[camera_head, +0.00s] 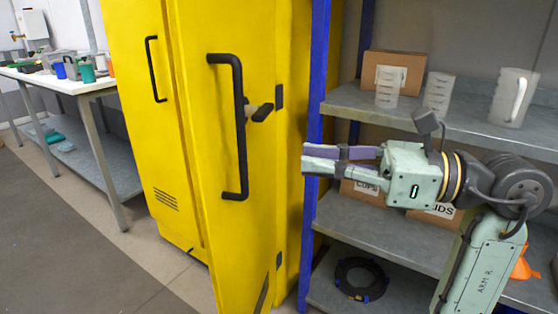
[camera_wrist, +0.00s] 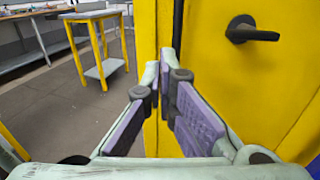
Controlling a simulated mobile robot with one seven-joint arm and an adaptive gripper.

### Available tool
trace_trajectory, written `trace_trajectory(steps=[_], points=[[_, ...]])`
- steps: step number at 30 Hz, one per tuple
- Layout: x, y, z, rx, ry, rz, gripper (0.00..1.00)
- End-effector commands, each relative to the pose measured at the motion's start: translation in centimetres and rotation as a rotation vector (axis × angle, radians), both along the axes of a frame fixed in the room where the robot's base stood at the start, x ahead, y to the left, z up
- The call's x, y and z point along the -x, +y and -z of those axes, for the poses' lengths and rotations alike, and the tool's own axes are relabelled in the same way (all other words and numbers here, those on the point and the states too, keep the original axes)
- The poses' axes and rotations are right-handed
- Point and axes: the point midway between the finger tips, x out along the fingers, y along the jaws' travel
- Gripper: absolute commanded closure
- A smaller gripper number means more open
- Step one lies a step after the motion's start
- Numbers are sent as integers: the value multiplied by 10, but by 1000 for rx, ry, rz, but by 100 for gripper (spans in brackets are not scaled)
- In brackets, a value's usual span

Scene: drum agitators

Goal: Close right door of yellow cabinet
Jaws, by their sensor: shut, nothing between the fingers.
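The yellow cabinet (camera_head: 130,110) stands left of centre in the head view. Its right door (camera_head: 210,190) stands ajar, swung out toward me, with a long black bar handle (camera_head: 240,125). A black lever (camera_head: 262,112) shows beside that handle. In the wrist view a yellow panel (camera_wrist: 240,90) with a black lever (camera_wrist: 250,32) fills the right side. My gripper (camera_head: 305,160) is shut and empty, pointing left, right of the door in the head view. Its fingertips (camera_wrist: 163,62) appear in front of a yellow edge in the wrist view; I cannot tell if they touch it.
A grey shelf rack (camera_head: 420,115) with a blue post (camera_head: 316,90) stands right of the cabinet, close behind my arm. It holds clear measuring jugs (camera_head: 510,97) and cardboard boxes (camera_head: 393,72). A white workbench (camera_head: 60,82) stands at left. Floor (camera_head: 60,215) in front of it is clear.

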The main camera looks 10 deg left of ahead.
Motion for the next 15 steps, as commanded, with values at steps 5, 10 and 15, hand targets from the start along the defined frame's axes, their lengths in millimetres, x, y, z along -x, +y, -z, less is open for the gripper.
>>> trace_trajectory(steps=[5, 10, 15], points=[[1, 36, -2, 0, 0, -9, 100], [2, 74, -2, -1, 1, -10, 100], [1, 105, -2, -2, 0, -9, 100]])
